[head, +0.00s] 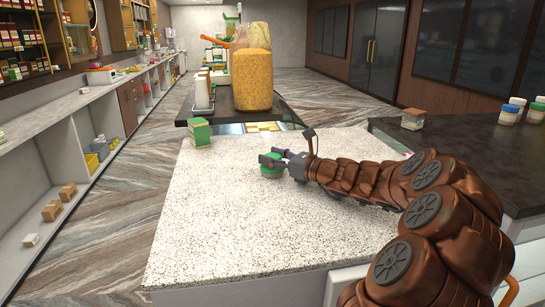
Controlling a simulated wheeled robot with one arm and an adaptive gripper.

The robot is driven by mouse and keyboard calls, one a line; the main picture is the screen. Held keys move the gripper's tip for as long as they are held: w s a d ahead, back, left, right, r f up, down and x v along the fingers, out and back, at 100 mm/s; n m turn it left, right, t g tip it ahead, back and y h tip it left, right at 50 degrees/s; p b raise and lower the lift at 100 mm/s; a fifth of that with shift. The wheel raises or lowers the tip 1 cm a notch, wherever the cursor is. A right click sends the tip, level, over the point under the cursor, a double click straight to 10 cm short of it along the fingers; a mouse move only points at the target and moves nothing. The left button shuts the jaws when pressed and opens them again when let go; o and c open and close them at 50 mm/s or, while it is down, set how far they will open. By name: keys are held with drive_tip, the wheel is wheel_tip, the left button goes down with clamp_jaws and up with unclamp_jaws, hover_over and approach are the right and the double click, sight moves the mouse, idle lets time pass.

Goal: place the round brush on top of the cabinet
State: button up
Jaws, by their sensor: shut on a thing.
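A small green round object (271,172), which looks like the round brush, is between the fingers of my gripper (270,160). My gripper is shut on it. The fingers hide part of its top. It is over the white speckled top of a cabinet-like counter (235,235), near the middle of the far half. I cannot tell whether its underside touches the surface.
A green box (200,132) stands at the speckled top's far left corner. A dark counter (455,150) at right holds a small box (413,119) and several jars. Behind is a large orange-yellow container (252,80) beside stacked white cups (202,93). The speckled top's front left is clear.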

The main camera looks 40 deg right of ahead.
drive_tip(key=shift+f, duration=0.15)
drive_tip(key=o, duration=1.2)
drive_tip(key=shift+c, duration=0.2)
drive_tip(key=shift+r, duration=0.2)
drive_tip(key=b+v, duration=0.2)
drive_tip(key=v, duration=1)
